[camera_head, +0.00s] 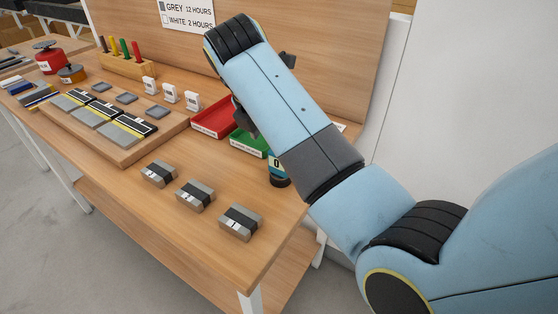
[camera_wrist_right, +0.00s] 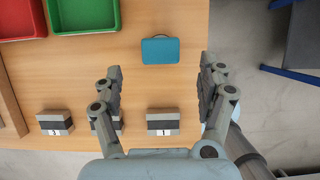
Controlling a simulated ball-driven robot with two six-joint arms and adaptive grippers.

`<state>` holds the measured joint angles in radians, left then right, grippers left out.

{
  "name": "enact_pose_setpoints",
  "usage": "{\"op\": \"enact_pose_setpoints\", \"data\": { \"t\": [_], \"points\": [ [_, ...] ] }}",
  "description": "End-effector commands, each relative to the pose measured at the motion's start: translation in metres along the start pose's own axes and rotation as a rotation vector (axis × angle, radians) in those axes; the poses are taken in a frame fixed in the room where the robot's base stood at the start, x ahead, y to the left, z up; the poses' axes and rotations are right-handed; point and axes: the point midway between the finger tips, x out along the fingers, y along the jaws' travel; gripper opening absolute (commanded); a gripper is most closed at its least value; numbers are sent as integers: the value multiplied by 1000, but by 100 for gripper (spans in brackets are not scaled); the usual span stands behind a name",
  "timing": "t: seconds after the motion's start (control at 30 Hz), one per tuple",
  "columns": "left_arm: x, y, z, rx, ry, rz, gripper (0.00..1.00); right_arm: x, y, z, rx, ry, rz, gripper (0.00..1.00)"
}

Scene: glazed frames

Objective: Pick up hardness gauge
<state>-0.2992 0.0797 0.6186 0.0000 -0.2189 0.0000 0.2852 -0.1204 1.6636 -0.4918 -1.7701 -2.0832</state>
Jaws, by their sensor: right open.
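The hardness gauge looks to be the small teal device (camera_head: 277,165) with a dark base and a "0" on its face, at the table's right edge and partly hidden by my right arm. In the right wrist view it is a teal block (camera_wrist_right: 160,51) seen from above, standing apart from other things. My right gripper (camera_wrist_right: 162,80) is open and empty. Its fingers point toward the gauge, one to each side of it in the picture, with the gauge just beyond the tips. In the head view my right arm hides most of that gripper. My left gripper is in neither view.
Several grey blocks with dark bands (camera_head: 240,222) lie along the front. A red tray (camera_head: 212,118) and a green tray (camera_head: 247,143) are close to the gauge. A wooden board (camera_head: 120,150) holds plates. The table edge is close to the gauge's right.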

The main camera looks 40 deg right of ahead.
Motion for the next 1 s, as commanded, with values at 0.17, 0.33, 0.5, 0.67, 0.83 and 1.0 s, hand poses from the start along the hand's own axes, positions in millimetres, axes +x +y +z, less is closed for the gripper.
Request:
{"op": "enact_pose_setpoints", "data": {
  "t": [0.17,0.33,0.5,0.67,0.83,1.0],
  "points": [
    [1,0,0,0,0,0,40,32,-2,0,-3,0,-5,75],
    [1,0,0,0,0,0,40,48,-1,0,0,1,-3,75],
    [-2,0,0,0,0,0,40,68,0,4,1,0,-5,75],
    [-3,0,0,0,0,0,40,92,1,5,1,1,-3,75],
    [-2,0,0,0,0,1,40,101,1,5,2,1,-1,75],
    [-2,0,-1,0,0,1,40,101,1,5,2,1,0,74]
  ]
}}
